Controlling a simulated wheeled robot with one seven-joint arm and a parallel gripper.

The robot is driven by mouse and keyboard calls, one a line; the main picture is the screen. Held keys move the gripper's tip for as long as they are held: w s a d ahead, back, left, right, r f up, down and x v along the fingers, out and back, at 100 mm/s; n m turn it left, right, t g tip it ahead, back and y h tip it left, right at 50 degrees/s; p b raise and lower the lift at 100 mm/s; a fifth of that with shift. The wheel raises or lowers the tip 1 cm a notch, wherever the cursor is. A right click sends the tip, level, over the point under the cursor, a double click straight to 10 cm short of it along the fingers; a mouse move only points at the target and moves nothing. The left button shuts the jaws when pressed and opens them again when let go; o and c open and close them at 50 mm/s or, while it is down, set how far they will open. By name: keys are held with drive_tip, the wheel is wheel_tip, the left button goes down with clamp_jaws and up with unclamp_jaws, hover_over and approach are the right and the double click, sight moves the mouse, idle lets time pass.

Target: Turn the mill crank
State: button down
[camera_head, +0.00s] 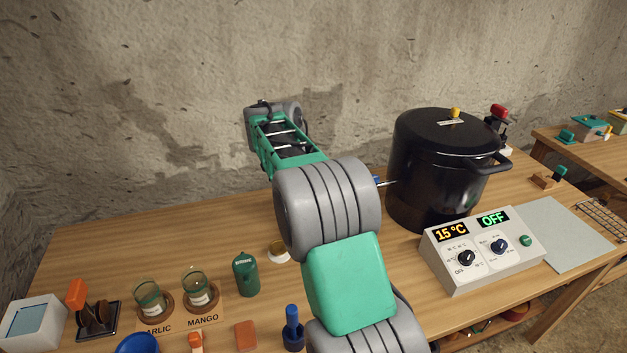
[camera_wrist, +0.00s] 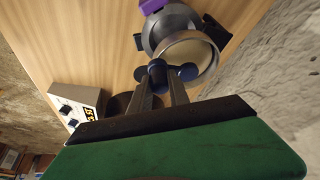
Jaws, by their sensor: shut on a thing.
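In the wrist view, the mill (camera_wrist: 172,22) shows as a grey rounded body with a wide, pale-lined bowl (camera_wrist: 188,52) and a purple part at the top edge of the picture. My gripper (camera_wrist: 163,82) is at the near side of the bowl, with its two fingers shut on the dark blue crank handle (camera_wrist: 157,70). The crank's arm is mostly hidden by the fingers. In the head view, my arm hides the gripper and most or all of the mill. A small blue piece with a metal rod (camera_head: 387,183) pokes out beside my arm; I cannot tell what it belongs to.
A large black pot (camera_head: 440,170) stands right of my arm, behind a white control box (camera_head: 484,246) reading 15 °C and OFF. Two glass jars (camera_head: 150,298) and a green canister (camera_head: 245,274) stand at the front left. The table's back left is clear.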

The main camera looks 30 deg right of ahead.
idle(0.3)
drive_tip(key=c, duration=1.2)
unclamp_jaws()
drive_tip(key=shift+c, duration=0.2)
drive_tip(key=p+v, duration=0.1)
drive_tip(key=v, duration=0.6)
drive_tip(key=shift+r, duration=0.4)
drive_tip(key=shift+s+a+f, duration=0.1)
